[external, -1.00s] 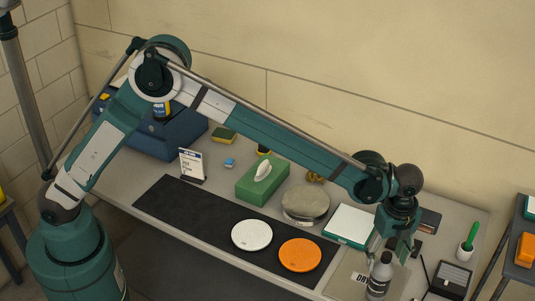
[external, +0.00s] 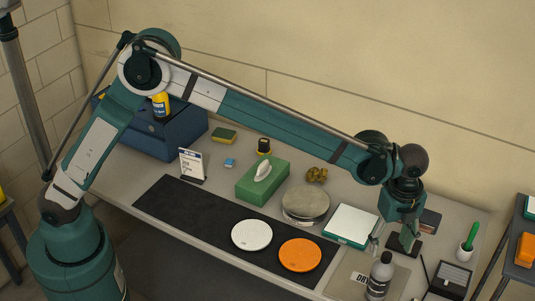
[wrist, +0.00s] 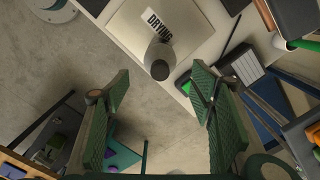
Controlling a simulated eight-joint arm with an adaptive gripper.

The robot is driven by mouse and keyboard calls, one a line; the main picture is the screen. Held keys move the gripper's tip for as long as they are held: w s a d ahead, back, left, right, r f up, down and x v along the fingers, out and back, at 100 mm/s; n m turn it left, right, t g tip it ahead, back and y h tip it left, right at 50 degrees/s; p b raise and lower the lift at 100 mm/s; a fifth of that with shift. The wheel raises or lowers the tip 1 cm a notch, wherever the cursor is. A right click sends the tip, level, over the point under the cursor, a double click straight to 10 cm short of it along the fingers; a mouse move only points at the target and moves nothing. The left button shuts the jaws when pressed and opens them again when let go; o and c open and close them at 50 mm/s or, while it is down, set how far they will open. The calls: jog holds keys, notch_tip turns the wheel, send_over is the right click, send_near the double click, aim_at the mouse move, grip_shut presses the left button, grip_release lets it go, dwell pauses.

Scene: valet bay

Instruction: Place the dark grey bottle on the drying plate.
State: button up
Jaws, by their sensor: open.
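The dark grey bottle (external: 379,278) stands upright on the drying plate (external: 342,287) at the front right of the table, near the table's front edge. In the wrist view the bottle (wrist: 160,58) is seen from above, and its base appears to be on the drying plate (wrist: 122,35) beside the DRYING label. My gripper (external: 406,242) is above and behind the bottle, to its right, apart from it. In the wrist view my gripper (wrist: 161,90) has its fingers wide open with nothing between them.
A white-topped box (external: 352,224) stands behind the plate. A black box (external: 451,279) and a white cup with a green item (external: 466,252) stand to the right. A white disc (external: 252,235) and an orange disc (external: 300,255) lie on a black mat (external: 190,212).

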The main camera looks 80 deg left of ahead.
jog(key=shift+r, duration=0.1)
jog(key=s+a+r+n+t, duration=0.3)
jog(key=s+a+r+n, duration=0.6)
jog(key=s+a+r, duration=1.05)
jog(key=s+a+f+n+t, duration=0.1)
jog(key=s+a, duration=0.4)
jog(key=s, duration=0.5)
jog(key=s+a+f+n+t, duration=0.1)
jog(key=s+a+f+n, duration=0.3)
jog(key=s, duration=0.5)
jog(key=s+a+f+n+t, duration=0.2)
jog(key=s+a+f+n, duration=0.1)
jog(key=s, duration=0.7)
jog(key=a+n, duration=0.1)
jog(key=a, duration=0.1)
jog(key=shift+s+a, duration=0.35)
jog(key=shift+a, duration=0.05)
